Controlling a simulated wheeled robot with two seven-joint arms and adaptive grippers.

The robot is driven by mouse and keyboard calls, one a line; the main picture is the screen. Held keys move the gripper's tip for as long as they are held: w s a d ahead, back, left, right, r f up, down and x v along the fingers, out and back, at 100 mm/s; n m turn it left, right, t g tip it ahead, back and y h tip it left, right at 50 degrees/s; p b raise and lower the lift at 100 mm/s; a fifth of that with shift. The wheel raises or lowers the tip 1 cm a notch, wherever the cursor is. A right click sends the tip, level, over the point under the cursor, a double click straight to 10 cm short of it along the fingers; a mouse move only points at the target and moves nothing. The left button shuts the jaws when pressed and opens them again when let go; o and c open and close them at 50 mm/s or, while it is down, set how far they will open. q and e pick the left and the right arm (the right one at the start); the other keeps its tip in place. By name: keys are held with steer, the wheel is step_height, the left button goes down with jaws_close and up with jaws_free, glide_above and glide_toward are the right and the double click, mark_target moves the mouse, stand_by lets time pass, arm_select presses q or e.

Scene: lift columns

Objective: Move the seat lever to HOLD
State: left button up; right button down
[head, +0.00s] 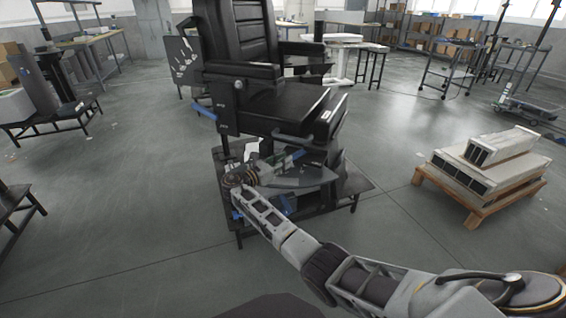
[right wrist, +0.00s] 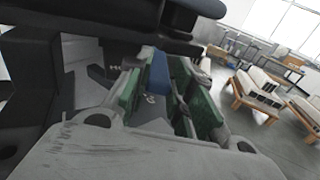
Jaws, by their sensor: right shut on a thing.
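The black seat (head: 285,105) stands on a low dark stand. In the right wrist view, the green-padded fingers of my right gripper (right wrist: 158,95) are shut on a blue lever grip (right wrist: 158,72), just below the dark underside of the seat (right wrist: 110,22). The blue lever also shows in the head view (head: 298,155), partly hidden by the gripper. I cannot read a HOLD mark in either view. My left gripper is not in view.
A blue handle (head: 205,112) sticks out at the seat's left side. The stand (head: 355,184) carries the seat base. A wooden pallet with white units (head: 505,145) lies to the right. Low black tables stand at the left. The floor between is clear.

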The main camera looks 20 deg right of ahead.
steer(key=c, duration=1.2)
jaws_free()
steer(key=shift+w, duration=0.1)
steer(key=shift+c, duration=0.2)
steer(key=shift+a, duration=0.1)
steer(key=v, duration=1.2)
